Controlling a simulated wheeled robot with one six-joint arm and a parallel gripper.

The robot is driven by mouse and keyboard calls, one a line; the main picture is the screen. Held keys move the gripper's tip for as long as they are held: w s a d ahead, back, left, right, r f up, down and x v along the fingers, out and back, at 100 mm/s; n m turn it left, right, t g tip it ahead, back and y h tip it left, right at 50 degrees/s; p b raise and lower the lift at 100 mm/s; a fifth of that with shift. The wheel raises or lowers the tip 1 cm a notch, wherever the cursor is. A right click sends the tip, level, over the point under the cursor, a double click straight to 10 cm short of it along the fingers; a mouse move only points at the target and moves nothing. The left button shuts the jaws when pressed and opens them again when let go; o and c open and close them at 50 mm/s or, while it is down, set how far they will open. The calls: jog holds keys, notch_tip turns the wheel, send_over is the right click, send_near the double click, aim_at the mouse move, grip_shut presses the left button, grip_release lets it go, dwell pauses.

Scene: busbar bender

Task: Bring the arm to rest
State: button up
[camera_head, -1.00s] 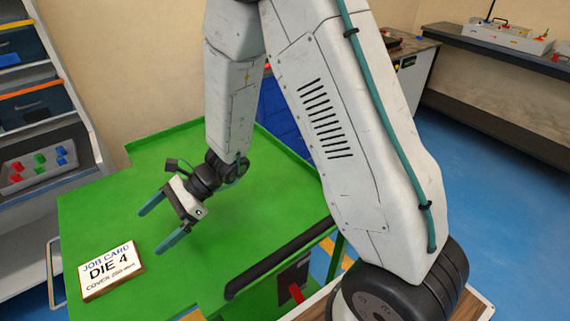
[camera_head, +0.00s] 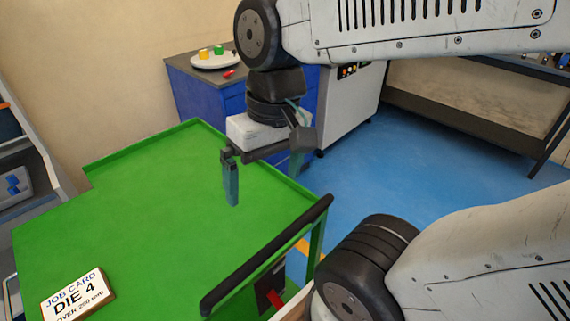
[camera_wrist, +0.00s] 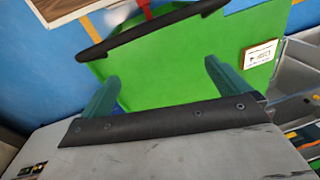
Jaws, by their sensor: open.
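My gripper (camera_head: 266,178) is open and empty, with its two teal fingers apart. In the head view it hangs pointing down over the right edge of the green cart top, below my folded arm. In the wrist view the two fingers (camera_wrist: 160,90) point toward the cart, with nothing between them.
The green cart (camera_head: 130,210) has a black handle bar (camera_head: 268,252) and carries a job card reading DIE 4 (camera_head: 77,294). A blue cabinet (camera_head: 203,98) holding a round plate (camera_head: 214,60) stands behind. A dark bench (camera_head: 470,95) is at the back right. Blue floor between is clear.

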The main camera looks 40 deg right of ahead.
jog(key=shift+s+d+r+n+t+h, duration=0.15)
jog(key=shift+s+d+h, duration=0.1)
jog(key=shift+d, duration=0.2)
jog(key=shift+s+d+r+n+t+h, duration=0.1)
jog(key=shift+s+d+r+t+h, duration=0.1)
jog(key=shift+d, duration=0.3)
jog(key=shift+s+d+r+n+t+h, duration=0.15)
jog(key=shift+s+d+h, duration=0.1)
jog(key=shift+d, duration=0.2)
